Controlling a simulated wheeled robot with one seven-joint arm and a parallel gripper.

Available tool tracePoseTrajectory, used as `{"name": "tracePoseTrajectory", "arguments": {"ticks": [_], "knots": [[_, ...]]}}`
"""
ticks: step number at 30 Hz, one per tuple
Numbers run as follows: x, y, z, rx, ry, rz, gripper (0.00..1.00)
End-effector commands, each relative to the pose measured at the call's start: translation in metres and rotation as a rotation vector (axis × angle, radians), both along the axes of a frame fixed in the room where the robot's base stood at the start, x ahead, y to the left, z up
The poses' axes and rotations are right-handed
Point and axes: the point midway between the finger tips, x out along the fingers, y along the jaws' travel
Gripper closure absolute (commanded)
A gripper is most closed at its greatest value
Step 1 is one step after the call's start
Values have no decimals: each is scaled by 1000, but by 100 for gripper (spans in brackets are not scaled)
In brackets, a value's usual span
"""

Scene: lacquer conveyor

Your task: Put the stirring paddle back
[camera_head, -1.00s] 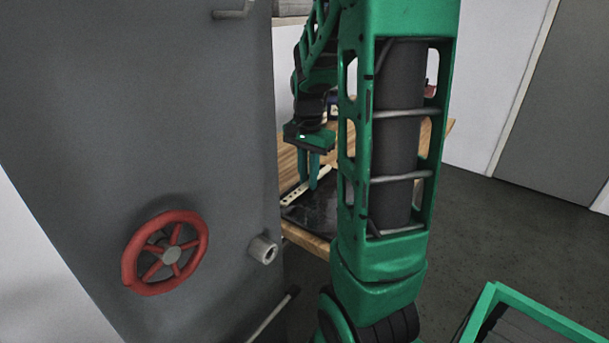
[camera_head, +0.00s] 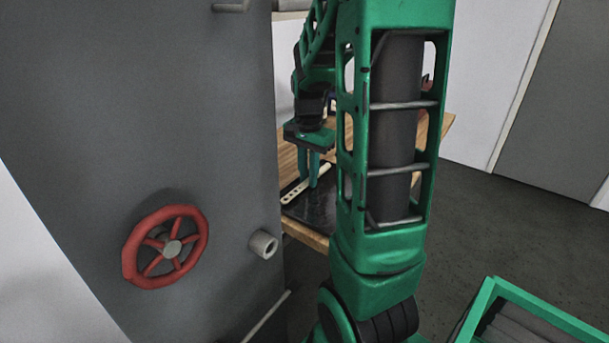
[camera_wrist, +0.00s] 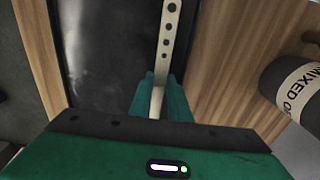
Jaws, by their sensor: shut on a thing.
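The stirring paddle (camera_wrist: 170,38) is a pale flat strip with a row of dark holes. In the wrist view it runs from between my fingertips up to the top edge. My gripper (camera_wrist: 160,98) is shut on it, pointing down. In the head view the gripper (camera_head: 309,180) and the paddle (camera_head: 293,194) show over a black tray or mat on the wooden table. I cannot tell whether the paddle touches the black surface. Its far end is cut off in the wrist view.
The black tray or mat (camera_wrist: 100,50) lies on the wooden table (camera_wrist: 218,60). A dark container with a "MIXED" label (camera_wrist: 295,90) stands at the right in the wrist view. A large grey cabinet with a red handwheel (camera_head: 165,246) fills the left of the head view.

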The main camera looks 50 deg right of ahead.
Motion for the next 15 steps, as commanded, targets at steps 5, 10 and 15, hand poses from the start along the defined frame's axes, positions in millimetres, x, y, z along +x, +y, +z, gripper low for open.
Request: {"name": "tracePoseTrajectory", "arguments": {"ticks": [5,10,15], "knots": [[-1,0,-5,1,2,0,100],[-1,0,-9,1,5,-1,100],[-1,0,-15,4,11,-2,100]]}}
